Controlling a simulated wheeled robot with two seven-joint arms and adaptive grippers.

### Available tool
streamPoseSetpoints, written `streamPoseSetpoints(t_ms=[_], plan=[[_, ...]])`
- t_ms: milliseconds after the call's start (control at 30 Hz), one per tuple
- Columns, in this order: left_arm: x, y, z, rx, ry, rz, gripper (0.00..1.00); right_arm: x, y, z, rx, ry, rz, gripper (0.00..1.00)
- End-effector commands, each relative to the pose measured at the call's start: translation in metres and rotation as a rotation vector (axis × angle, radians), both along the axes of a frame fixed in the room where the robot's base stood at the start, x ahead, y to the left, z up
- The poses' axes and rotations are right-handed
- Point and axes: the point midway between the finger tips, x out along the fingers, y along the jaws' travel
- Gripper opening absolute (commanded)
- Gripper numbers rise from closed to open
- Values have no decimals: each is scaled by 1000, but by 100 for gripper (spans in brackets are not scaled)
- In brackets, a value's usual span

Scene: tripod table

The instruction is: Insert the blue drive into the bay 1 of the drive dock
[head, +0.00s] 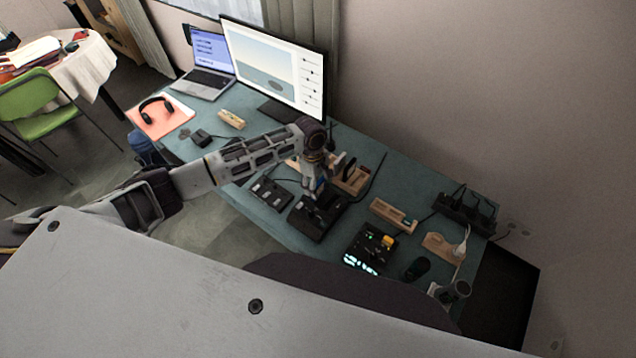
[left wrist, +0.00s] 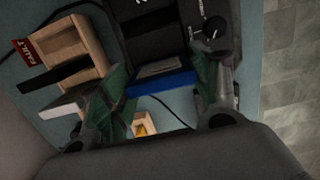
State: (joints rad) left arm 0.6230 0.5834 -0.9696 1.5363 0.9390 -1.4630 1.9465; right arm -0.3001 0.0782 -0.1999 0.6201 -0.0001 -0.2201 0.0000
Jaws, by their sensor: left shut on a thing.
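The blue drive (left wrist: 163,82) shows in the left wrist view as a blue edge with a grey plate beside it. It sits between the fingers of my left gripper (left wrist: 160,88), which is shut on it. In the head view the left gripper (head: 317,187) is over the black drive dock (head: 311,218), and a little blue shows there. The dock (left wrist: 160,38) also shows in the left wrist view, with a dark knob and white markings. I cannot tell whether the drive touches the dock or is in a bay. The right gripper is not in view.
A wooden rack (left wrist: 76,42) with a red FAULT label and dark and pale pieces stands beside the dock. A dark box (head: 270,193) lies left of the dock, and a lit control box (head: 372,245) lies right of it. A monitor (head: 275,68) stands behind.

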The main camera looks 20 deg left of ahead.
Motion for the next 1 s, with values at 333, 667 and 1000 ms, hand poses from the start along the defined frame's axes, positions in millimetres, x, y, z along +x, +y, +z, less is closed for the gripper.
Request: streamPoseSetpoints(t_ms=[333, 667, 1000], plan=[[0, 0, -5, 0, 0, 0, 34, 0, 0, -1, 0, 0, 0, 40], [0, 0, -5, 0, 0, 0, 87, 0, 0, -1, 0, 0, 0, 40], [0, 0, -4, 1, 0, 0, 87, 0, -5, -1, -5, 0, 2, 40]])
